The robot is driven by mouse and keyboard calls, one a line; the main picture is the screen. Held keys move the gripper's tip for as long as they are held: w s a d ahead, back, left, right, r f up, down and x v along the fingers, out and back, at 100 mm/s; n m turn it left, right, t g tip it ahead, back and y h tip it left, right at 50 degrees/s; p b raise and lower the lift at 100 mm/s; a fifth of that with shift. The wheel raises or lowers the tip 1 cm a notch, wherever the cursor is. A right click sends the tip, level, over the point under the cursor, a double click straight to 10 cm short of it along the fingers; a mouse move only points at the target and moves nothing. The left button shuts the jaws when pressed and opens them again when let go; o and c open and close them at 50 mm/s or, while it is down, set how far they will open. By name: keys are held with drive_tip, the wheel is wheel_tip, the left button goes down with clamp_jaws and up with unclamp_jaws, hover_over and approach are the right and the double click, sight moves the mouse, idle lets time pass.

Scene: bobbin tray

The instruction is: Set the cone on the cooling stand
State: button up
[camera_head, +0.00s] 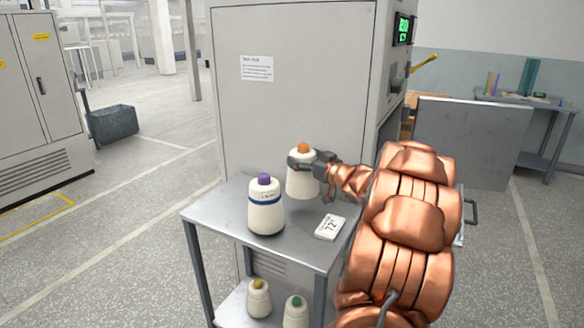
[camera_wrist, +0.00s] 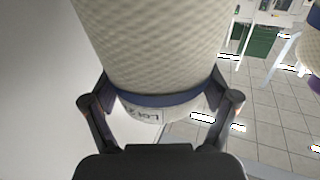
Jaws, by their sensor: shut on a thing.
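A cream cone with an orange top (camera_head: 303,182) is held upright at the back of the grey metal stand (camera_head: 224,209). My gripper (camera_head: 308,163) is shut on it around its upper part. In the wrist view the fingers (camera_wrist: 158,104) press on both sides of the cone (camera_wrist: 155,45) near a blue band, with a printed label beside the band. I cannot tell whether the cone's base touches the stand top or hovers just above it. A second cream cone with a purple top and blue band (camera_head: 265,212) stands upright to its left, apart from it.
A white card reading "72" (camera_head: 330,227) lies on the stand top, right of the cones. Cones with yellow (camera_head: 259,300) and green (camera_head: 295,314) tops stand on the lower shelf. A tall grey cabinet (camera_head: 290,110) rises close behind the stand. The stand's front left top is clear.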

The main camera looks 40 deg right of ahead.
sight(309, 176)
drive_tip(key=w, duration=0.2)
drive_tip(key=w+a, duration=0.1)
drive_tip(key=w, duration=0.1)
drive_tip(key=shift+f, duration=1.95)
drive_tip(key=o, duration=1.6)
drive_tip(key=shift+s, duration=0.25)
drive_tip(key=s, duration=0.7)
drive_tip(key=s+a, duration=0.1)
drive_tip(key=s, duration=0.3)
drive_tip(key=shift+s+a+b, duration=0.1)
drive_tip(key=shift+s+b, duration=0.1)
drive_tip(key=shift+b, duration=0.15)
